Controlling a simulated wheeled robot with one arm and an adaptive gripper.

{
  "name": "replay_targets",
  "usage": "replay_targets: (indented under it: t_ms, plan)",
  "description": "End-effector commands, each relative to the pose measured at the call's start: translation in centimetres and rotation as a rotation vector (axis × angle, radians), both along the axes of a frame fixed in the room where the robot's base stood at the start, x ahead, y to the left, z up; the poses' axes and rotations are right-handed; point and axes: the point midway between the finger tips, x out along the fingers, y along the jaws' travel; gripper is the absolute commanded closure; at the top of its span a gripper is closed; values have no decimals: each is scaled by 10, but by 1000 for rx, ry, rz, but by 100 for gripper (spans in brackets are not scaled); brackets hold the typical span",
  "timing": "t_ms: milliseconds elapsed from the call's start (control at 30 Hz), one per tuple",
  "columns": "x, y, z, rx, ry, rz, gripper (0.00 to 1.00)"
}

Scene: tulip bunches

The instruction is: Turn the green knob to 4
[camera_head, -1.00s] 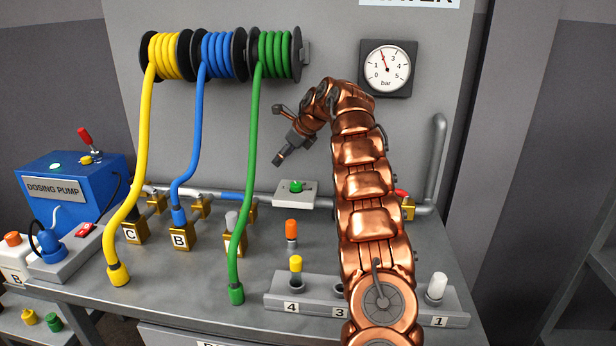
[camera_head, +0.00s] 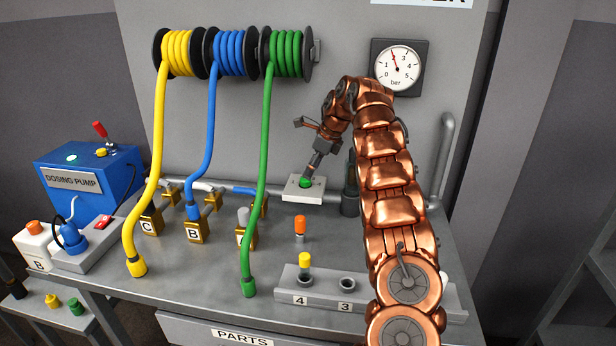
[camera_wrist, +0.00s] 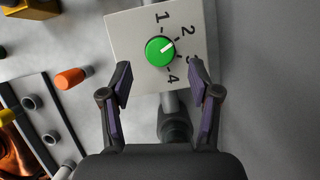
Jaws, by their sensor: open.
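The green knob (camera_wrist: 160,51) sits on a pale square plate (camera_wrist: 130,35) marked 1, 2, 3 and 4. Its white pointer line aims at about the 2. In the head view the green knob (camera_head: 305,182) and its plate (camera_head: 292,195) are at the back of the bench, below the hose reels. My gripper (camera_wrist: 159,76) is open, with its two fingers apart on either side below the knob in the wrist view, not closed on it. In the head view my gripper (camera_head: 313,170) is right over the knob and partly hides it.
An orange-topped peg (camera_head: 300,226) stands in front of the plate. The green hose (camera_head: 257,180) hangs to its left. A numbered rack (camera_head: 325,290) is at the bench front. A grey pipe (camera_head: 445,150) rises at the right, and a pressure gauge (camera_head: 398,66) is above.

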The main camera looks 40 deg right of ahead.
Motion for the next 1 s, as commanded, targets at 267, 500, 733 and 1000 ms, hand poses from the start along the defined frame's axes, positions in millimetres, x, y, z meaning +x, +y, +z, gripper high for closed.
replay_targets:
  t_ms: [267,500,733,1000]
  plan:
    - [10,5,-28,2,1,-1,38]
    - [13,7,-36,2,2,0,38]
    - [13,7,-36,1,1,-1,41]
    - [13,7,-36,1,0,0,69]
